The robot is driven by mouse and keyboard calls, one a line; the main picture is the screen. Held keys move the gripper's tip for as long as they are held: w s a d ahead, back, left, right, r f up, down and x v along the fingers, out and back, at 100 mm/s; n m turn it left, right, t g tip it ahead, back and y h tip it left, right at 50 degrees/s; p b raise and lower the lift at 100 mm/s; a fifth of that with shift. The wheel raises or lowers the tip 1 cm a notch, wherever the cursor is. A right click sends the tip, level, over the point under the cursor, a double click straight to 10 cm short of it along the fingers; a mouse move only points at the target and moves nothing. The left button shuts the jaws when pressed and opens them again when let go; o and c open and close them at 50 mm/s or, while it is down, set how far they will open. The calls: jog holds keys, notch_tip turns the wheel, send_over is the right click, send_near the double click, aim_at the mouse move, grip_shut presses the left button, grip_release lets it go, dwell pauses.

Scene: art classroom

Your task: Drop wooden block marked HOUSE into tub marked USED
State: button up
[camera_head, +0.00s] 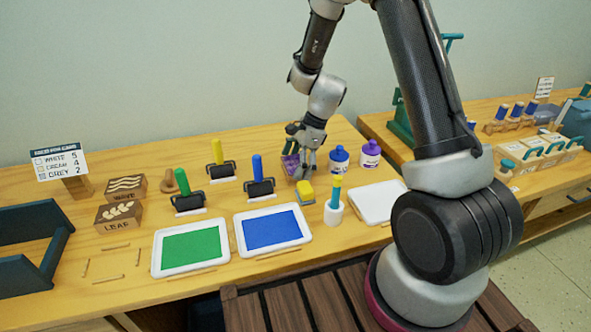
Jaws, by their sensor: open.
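My gripper (305,172) is open and points down near the back middle of the table. A small purple thing (289,162) shows partly behind and left of its fingers. I cannot tell what it is or whether the fingers touch it. Two wooden blocks sit at the left: one with wavy lines (126,186), and in front of it one marked LEAF (118,217). I cannot make out a block marked HOUSE. No tub marked USED can be read; part of the table behind my arm is hidden.
White trays with green (191,245) and blue (270,229) paint lie in front. A dark rack (30,240) is at left; a second table (470,108) is at right.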

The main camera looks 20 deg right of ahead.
jog(key=c, duration=1)
